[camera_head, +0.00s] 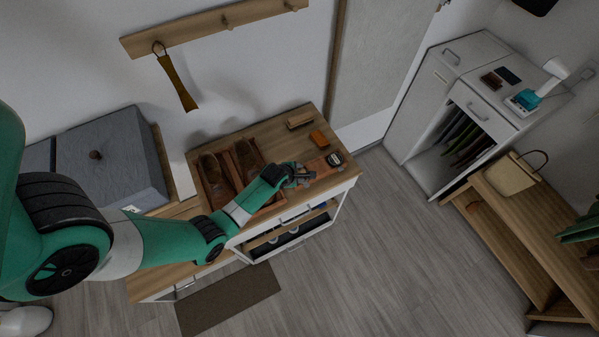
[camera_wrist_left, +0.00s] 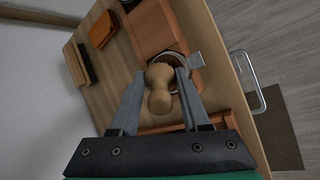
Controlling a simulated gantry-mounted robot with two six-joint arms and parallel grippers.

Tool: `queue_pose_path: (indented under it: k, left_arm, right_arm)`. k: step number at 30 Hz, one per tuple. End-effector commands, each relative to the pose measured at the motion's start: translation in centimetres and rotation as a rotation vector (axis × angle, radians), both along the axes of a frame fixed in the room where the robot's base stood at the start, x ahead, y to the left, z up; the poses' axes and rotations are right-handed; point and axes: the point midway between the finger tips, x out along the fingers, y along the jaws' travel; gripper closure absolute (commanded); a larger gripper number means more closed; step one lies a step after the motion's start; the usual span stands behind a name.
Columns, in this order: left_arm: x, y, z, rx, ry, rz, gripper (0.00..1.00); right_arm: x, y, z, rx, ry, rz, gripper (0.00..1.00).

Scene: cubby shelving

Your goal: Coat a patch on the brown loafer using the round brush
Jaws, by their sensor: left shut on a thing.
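A pair of brown loafers (camera_head: 228,164) sits in a shallow tray on the left part of the wooden cabinet top; which of them is meant I cannot tell. My left gripper (camera_head: 304,176) is over the cabinet top, to the right of the shoes. In the left wrist view, it (camera_wrist_left: 158,108) is shut on the round brush (camera_wrist_left: 159,88), with the pale wooden knob between the fingers. The brush head is hidden below the knob. A round metal-rimmed tin (camera_wrist_left: 181,58) shows just behind the brush; whether they touch I cannot tell. My right gripper is not seen.
An orange block (camera_head: 319,139) and a wooden-backed brush (camera_head: 299,119) lie at the back of the cabinet top. A shoehorn (camera_head: 178,84) hangs on the wall rail. Open floor lies to the right.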

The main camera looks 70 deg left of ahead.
Motion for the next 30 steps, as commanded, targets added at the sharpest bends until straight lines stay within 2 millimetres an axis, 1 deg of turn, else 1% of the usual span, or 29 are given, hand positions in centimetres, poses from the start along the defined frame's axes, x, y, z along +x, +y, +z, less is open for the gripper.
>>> queue_pose_path:
  k: [2,22,25,30]
  left_arm:
    - [-0.2,-0.1,0.1,-0.005,0.007,0.0,1.0]
    - [-0.1,0.0,6.7,-0.001,0.002,0.0,1.0]
    - [-0.1,0.0,7.1,-0.001,0.002,0.0,1.0]
    - [-0.1,0.0,6.9,-0.001,0.002,0.0,1.0]
  right_arm:
    - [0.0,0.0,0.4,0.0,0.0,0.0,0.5]
    - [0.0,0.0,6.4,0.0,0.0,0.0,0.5]
    - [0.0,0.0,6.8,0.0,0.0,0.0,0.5]
    - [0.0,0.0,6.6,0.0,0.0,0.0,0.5]
